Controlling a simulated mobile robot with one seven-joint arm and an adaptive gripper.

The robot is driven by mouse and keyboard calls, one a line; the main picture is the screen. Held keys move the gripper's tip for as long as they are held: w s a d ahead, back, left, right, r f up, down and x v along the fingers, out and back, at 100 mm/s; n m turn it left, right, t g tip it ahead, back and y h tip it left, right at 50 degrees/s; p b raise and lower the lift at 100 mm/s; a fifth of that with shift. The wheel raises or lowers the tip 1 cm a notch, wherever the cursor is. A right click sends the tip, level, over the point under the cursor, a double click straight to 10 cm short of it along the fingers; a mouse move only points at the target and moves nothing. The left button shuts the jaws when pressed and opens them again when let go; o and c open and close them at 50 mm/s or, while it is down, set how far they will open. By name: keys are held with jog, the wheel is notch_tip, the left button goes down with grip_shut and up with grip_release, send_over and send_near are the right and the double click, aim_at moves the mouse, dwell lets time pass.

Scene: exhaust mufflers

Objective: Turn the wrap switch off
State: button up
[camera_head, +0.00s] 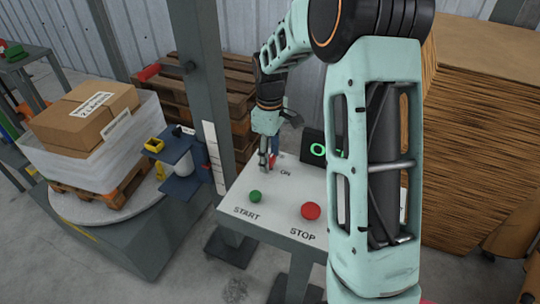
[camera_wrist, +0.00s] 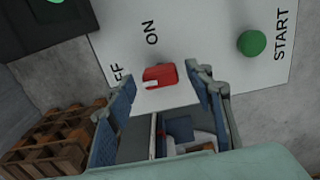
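The wrap switch (camera_wrist: 160,75) is a small red piece with a white mark on its lower left, on a pale control panel (camera_wrist: 220,15). In the wrist view the word ON is above it, and OFF, partly cut off by a finger, is to its left. My gripper (camera_wrist: 162,80) is open, with one fingertip on each side of the switch; I cannot tell whether either touches it. In the head view my gripper (camera_head: 266,160) points down at the panel's far edge, behind the ON label, and mostly hides the switch. I cannot tell the switch's setting.
A green START button (camera_head: 255,197) and a red STOP button (camera_head: 311,211) stand on the panel's near part. A dark display (camera_head: 313,140) with a green ring is behind it. A grey post (camera_head: 205,90) rises to the left, beside a turntable (camera_head: 130,222) with wrapped boxes.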

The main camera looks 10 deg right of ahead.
notch_tip(320, 180, up, 12)
dwell(0.6)
